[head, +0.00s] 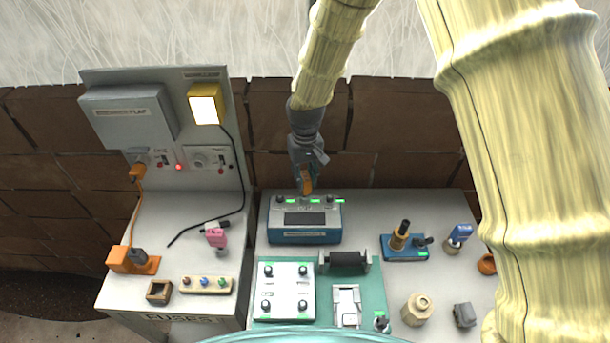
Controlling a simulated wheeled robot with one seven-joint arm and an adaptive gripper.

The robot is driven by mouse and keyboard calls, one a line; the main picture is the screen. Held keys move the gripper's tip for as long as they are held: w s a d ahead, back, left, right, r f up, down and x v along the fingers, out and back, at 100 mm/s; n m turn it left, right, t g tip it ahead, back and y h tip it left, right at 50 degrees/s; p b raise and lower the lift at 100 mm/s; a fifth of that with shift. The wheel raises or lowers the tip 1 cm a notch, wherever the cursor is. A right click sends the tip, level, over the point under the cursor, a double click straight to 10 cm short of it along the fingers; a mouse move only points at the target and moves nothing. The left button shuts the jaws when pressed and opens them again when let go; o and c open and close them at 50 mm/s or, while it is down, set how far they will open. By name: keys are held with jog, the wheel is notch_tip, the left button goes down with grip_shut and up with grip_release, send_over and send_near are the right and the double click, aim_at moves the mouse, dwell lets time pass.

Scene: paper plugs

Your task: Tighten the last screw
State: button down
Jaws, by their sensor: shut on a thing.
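The blue box (304,236) with a pale top stands at the back of the right bench. A row of small dark screw knobs with green lights runs along its rear edge, including a left one (280,199) and a right one (329,199). My gripper (307,190), grey with an orange part, points down over the middle of that row. It is shut on the middle screw, whose head it mostly hides. A white plate (286,278) with several dark knobs and green lights lies in front of the box.
Right of the box, a blue stand (405,253) holds an orange and black tool. A dark roller (347,263) lies in front. The left bench has a wall panel (215,115) with a lit yellow lamp (205,105), a black cable (243,185) and an orange plug block (130,263).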

jog(key=shift+w+n, duration=0.15)
jog(key=shift+n, duration=0.25)
jog(key=shift+r, duration=0.25)
jog(key=shift+r+p, duration=0.5)
jog(key=shift+r, duration=0.35)
jog(key=shift+r+p, duration=0.15)
jog(key=shift+p, duration=0.15)
jog(key=shift+r, duration=2.35)
jog(key=shift+d+f, duration=0.1)
